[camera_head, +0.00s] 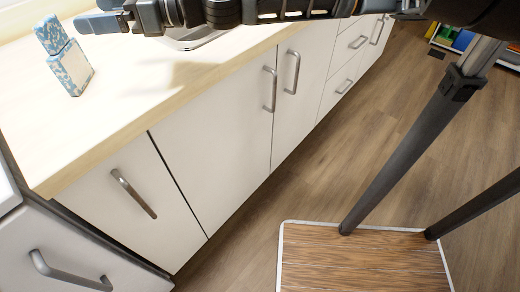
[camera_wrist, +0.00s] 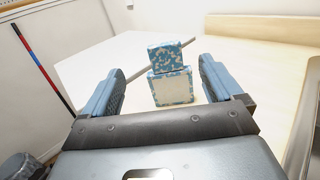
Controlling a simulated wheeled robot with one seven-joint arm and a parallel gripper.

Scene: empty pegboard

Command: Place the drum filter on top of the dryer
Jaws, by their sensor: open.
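A blue-and-white mottled item (camera_head: 69,66) stands on the light countertop at the upper left in the head view. It has a smaller upper block and a larger lower block with a pale front face. I cannot tell whether it is the drum filter. It also shows in the wrist view (camera_wrist: 170,84), ahead of my gripper and framed between the two fingers. My gripper (camera_head: 88,14) is at the top left of the head view. In the wrist view (camera_wrist: 160,68) its blue fingers are apart with nothing held between them. I cannot identify the dryer in either view.
The pale wooden countertop (camera_head: 125,85) is mostly clear around the item. White cabinets (camera_head: 215,125) with metal handles run below it. A wood-topped platform (camera_head: 350,270) stands on the wooden floor. A red-and-blue pole (camera_wrist: 42,66) leans at the wall.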

